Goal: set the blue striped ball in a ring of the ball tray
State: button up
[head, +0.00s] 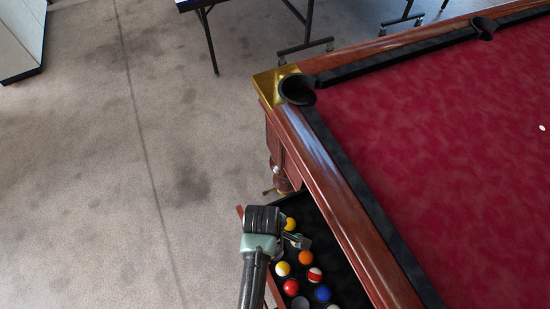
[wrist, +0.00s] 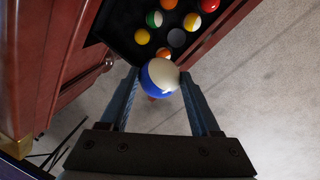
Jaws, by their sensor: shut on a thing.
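The blue striped ball (wrist: 160,76), white with a blue band, is between the two fingers of my gripper (wrist: 162,84) in the wrist view. My gripper is shut on it. In the head view my gripper (head: 298,240) is over the far part of the ball tray, and the held ball is hidden there. The black ball tray (head: 325,262) sticks out from under the table's side; it also shows at the top of the wrist view (wrist: 120,22). The held ball appears at the tray's near end in the wrist view; its height above it is unclear.
The tray holds several balls, among them a yellow one (head: 290,224), an orange one (head: 306,257), a red one (head: 290,287) and a blue one (head: 323,293). The pool table's wooden rail (head: 340,210) runs close along the tray's right side. The floor to the left is clear.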

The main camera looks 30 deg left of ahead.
notch_tip(320, 180, down, 10)
jog(key=b, duration=1)
jog(key=shift+b, duration=0.35)
jog(key=shift+f+b, duration=4.1)
jog(key=shift+f, duration=2.1)
jog(key=shift+f, duration=0.1)
jog(key=o, duration=1.5)
jog(key=shift+o, duration=0.2)
